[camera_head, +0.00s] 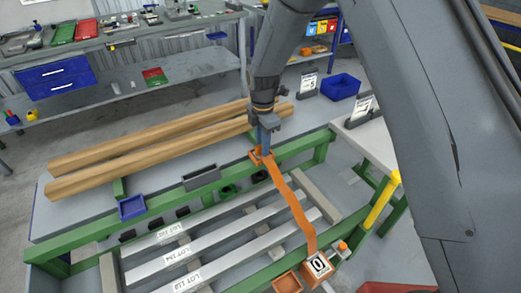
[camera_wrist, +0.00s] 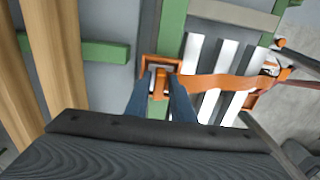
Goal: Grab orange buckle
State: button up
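The orange buckle (camera_head: 257,156) sits at the end of an orange strap (camera_head: 295,205), on the green rail at the table's back side. In the wrist view the buckle (camera_wrist: 160,68) shows as an orange frame with a narrow part below it. My gripper (camera_head: 265,150) points down at the buckle. In the wrist view its two blue-grey fingers (camera_wrist: 161,88) stand on either side of the narrow orange part. The gap around that part is very small, and I cannot tell whether the fingers press on it. The fingers hide some of the buckle.
Two wooden beams (camera_head: 140,145) lie behind the green rail (camera_head: 165,198). A blue bin (camera_head: 132,207) and a grey bin (camera_head: 201,177) sit along the rail. A yellow post (camera_head: 380,203) stands at right.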

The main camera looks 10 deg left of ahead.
jog(key=shift+f, duration=0.2)
grip_shut()
